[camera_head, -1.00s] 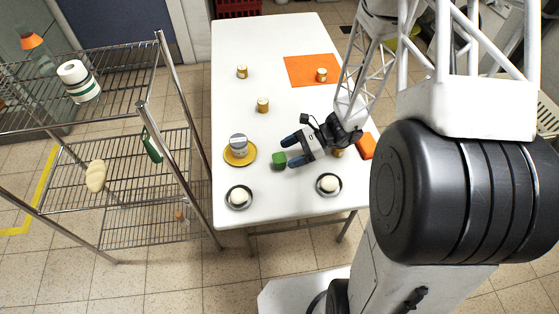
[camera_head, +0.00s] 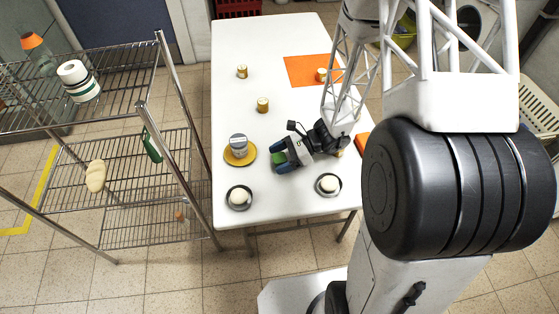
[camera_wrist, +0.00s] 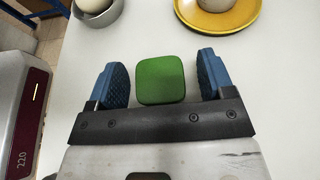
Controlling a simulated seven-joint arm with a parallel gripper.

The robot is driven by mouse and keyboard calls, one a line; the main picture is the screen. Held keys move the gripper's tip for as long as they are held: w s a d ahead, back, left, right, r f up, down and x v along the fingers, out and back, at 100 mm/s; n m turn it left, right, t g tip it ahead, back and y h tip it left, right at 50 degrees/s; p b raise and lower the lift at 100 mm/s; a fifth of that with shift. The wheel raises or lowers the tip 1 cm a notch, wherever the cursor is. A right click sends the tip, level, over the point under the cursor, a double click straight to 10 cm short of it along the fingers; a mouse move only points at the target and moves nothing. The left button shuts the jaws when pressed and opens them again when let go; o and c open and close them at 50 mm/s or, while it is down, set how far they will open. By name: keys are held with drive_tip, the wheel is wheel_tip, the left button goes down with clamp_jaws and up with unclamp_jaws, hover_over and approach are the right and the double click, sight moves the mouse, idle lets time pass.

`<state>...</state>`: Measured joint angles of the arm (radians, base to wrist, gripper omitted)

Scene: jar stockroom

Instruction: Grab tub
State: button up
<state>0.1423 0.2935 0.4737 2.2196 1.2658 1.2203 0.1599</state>
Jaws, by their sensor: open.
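A grey round container (camera_head: 238,140), which looks most like a tub, stands on a yellow plate (camera_head: 239,163) at the left of the white table. Its lower part also shows at the top right of the wrist view (camera_wrist: 215,3). My gripper (camera_head: 279,157) is low over the table, right of the plate, with its blue fingers pointing left. In the wrist view my gripper (camera_wrist: 162,82) is open, with a green block (camera_wrist: 160,80) between the fingers. A gap shows on both sides of the block. The head view shows the block only partly, behind the fingers.
Dark bowls with white balls stand near the front edge, one at the left (camera_head: 239,197) and one at the right (camera_head: 328,184). Small gold-lidded jars (camera_head: 263,105) stand farther back, one on an orange mat (camera_head: 300,70). A wire shelf (camera_head: 120,165) stands left of the table.

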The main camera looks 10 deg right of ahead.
sight(279, 157)
drive_tip(key=c, duration=1)
drive_tip(key=shift+r, duration=0.15)
drive_tip(key=shift+r, duration=1.6)
drive_tip(key=s+d, duration=0.1)
drive_tip(key=s, duration=0.4)
drive_tip(key=s+d+r, duration=0.1)
drive_tip(key=s, duration=0.9)
drive_tip(key=shift+s+d+r, duration=0.25)
drive_tip(key=shift+s+d, duration=0.15)
